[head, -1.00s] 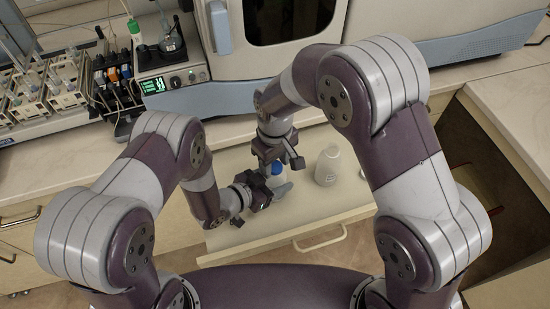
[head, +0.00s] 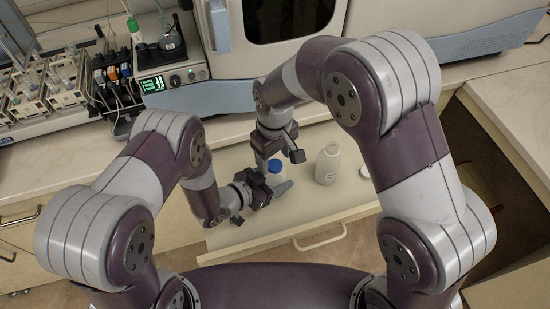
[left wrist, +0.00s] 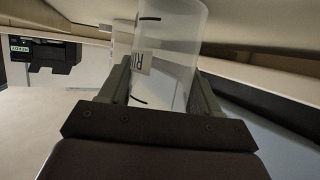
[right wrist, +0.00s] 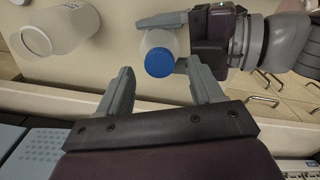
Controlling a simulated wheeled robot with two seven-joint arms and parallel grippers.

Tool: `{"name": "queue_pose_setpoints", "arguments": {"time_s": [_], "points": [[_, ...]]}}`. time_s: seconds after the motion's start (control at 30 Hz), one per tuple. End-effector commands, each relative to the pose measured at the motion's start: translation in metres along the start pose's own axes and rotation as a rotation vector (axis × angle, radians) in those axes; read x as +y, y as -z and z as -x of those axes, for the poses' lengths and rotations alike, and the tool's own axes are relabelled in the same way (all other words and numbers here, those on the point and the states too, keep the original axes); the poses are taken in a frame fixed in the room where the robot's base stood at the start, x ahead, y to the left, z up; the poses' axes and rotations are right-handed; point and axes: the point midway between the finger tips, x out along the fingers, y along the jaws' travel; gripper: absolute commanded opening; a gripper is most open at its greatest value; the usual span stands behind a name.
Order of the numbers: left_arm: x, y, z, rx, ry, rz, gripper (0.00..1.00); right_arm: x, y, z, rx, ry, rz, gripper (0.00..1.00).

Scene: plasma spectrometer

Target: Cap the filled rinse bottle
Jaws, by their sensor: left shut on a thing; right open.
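A translucent bottle (left wrist: 170,45) with a partly visible label starting "RI" stands between the fingers of my left gripper (left wrist: 162,80), which is shut on its body. A blue cap (right wrist: 159,62) sits on top of this bottle; whether it is screwed tight cannot be told. The cap also shows in the head view (head: 275,166), above my left gripper (head: 262,190). My right gripper (right wrist: 160,72) is open above the cap, its fingers apart on either side and apparently clear of it. In the head view the right gripper (head: 278,156) partly hides the bottle.
An uncapped whitish bottle (head: 327,164) stands to the right on the pale drawer-like surface (head: 300,207); its open mouth shows in the right wrist view (right wrist: 37,42). A small white disc (head: 365,172) lies near my right arm. Instruments and a tube rack (head: 60,80) stand behind.

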Motion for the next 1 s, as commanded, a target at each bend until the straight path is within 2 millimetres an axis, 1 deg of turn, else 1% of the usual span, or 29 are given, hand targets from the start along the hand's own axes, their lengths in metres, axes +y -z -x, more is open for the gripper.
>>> {"name": "queue_pose_setpoints", "arguments": {"time_s": [0.03, 0.1, 0.2, 0.3, 0.43, 0.67, 0.7, 0.73, 0.77, 1.0], "points": [[0.0, 0.0, 0.0, -0.001, 0.0, 0.0, 0.0, 0.0, 0.001, 0.01, 0.006, -0.001, 0.001, 0.67], [0.0, 0.0, 0.0, -0.001, 0.0, 0.0, 0.0, 0.0, 0.001, 0.023, 0.005, -0.002, 0.001, 0.67], [0.0, 0.0, 0.0, -0.001, 0.0, 0.0, 0.0, 0.001, 0.001, 0.04, 0.005, -0.002, 0.001, 0.67], [0.0, 0.0, 0.0, -0.001, 0.0, 0.0, 0.0, 0.001, 0.001, 0.05, 0.003, -0.002, 0.001, 0.67], [0.0, 0.0, 0.0, 0.0, 0.0, 0.0, 0.0, 0.001, 0.0, 0.056, 0.001, -0.002, 0.001, 0.67], [0.0, 0.0, 0.0, 0.0, 0.0, 0.0, 0.0, 0.001, 0.0, 0.057, 0.001, -0.002, 0.001, 0.67], [0.0, 0.0, 0.0, 0.0, 0.0, 0.0, 0.75, 0.001, 0.0, 0.057, 0.001, -0.002, 0.001, 0.67], [0.0, 0.0, 0.0, 0.0, 0.0, 0.0, 0.85, 0.001, 0.0, 0.057, 0.001, -0.002, 0.001, 0.67], [0.0, 0.0, 0.0, 0.0, 0.0, 0.0, 0.92, 0.001, 0.0, 0.057, 0.001, -0.002, 0.001, 0.67], [0.0, 0.0, 0.0, 0.0, 0.0, 0.0, 0.92, 0.001, 0.0, 0.056, 0.001, -0.002, 0.001, 0.67]]}}
